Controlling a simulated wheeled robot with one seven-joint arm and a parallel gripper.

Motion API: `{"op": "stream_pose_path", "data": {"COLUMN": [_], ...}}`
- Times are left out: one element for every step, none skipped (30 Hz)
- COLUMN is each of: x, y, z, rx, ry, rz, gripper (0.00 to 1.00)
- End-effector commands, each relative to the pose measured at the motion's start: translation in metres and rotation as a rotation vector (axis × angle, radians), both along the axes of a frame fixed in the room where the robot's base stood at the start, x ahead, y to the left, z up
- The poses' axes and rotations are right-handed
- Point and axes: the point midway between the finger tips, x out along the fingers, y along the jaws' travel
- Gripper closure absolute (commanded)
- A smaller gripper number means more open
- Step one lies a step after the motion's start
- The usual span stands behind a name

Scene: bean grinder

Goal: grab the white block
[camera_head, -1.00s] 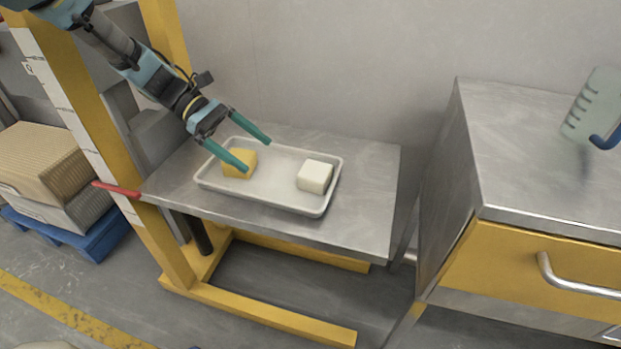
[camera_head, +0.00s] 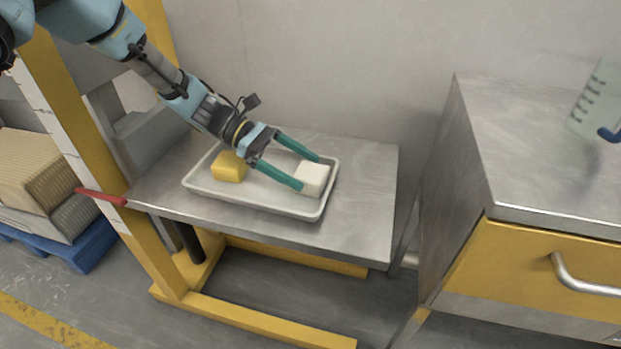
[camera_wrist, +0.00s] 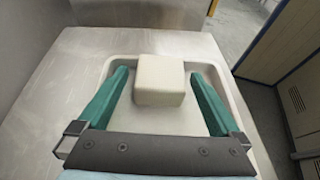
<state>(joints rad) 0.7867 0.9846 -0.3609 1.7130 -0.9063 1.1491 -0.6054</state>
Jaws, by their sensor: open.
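The white block (camera_head: 312,179) sits at the right end of the white tray (camera_head: 262,204) in the head view. My gripper (camera_head: 309,173) is open, with its two green fingers reaching toward the block from the left. In the wrist view the white block (camera_wrist: 160,80) lies ahead between the open fingertips of my gripper (camera_wrist: 158,73), with a gap on each side. I cannot tell how far the fingers reach past its near face.
The tray rests on a metal table (camera_head: 365,190) with bare room to its right. A metal cabinet with a yellow drawer (camera_head: 520,270) stands further right. A wall (camera_head: 330,70) rises behind the table. A red handle (camera_head: 101,197) juts out at the table's left.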

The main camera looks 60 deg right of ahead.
Motion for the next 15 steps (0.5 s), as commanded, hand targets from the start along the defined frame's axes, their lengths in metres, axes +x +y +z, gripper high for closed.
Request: {"op": "stream_pose_path", "data": {"x": [-0.010,-0.014,-0.019,-0.022,-0.024,-0.026,-0.027,-0.027,-0.027,-0.027,-0.027,-0.027,-0.027,-0.027,-0.027], "y": [-0.001,-0.002,-0.003,-0.004,-0.005,-0.005,-0.006,-0.006,-0.006,-0.006,-0.006,-0.006,-0.006,-0.006,-0.006], "z": [-0.001,-0.004,-0.006,-0.007,-0.008,-0.009,-0.009,-0.009,-0.009,-0.009,-0.009,-0.009,-0.009,-0.009,-0.009], "rx": [0.001,0.001,0.000,0.000,0.000,0.001,0.000,0.000,0.000,0.000,0.000,0.000,0.000,0.000,0.000], "ry": [0.001,0.001,0.000,0.001,0.001,0.001,0.000,0.000,0.000,0.000,0.000,0.000,0.000,0.000,0.000], "rz": [-0.004,-0.004,-0.003,-0.003,-0.002,-0.002,-0.001,-0.001,0.000,0.000,0.000,0.000,0.000,0.000,0.000], "gripper": [0.00,0.00,0.00,0.00,0.00,0.00,0.00,0.00,0.00,0.00,0.00,0.00,0.02,0.06,0.10]}}
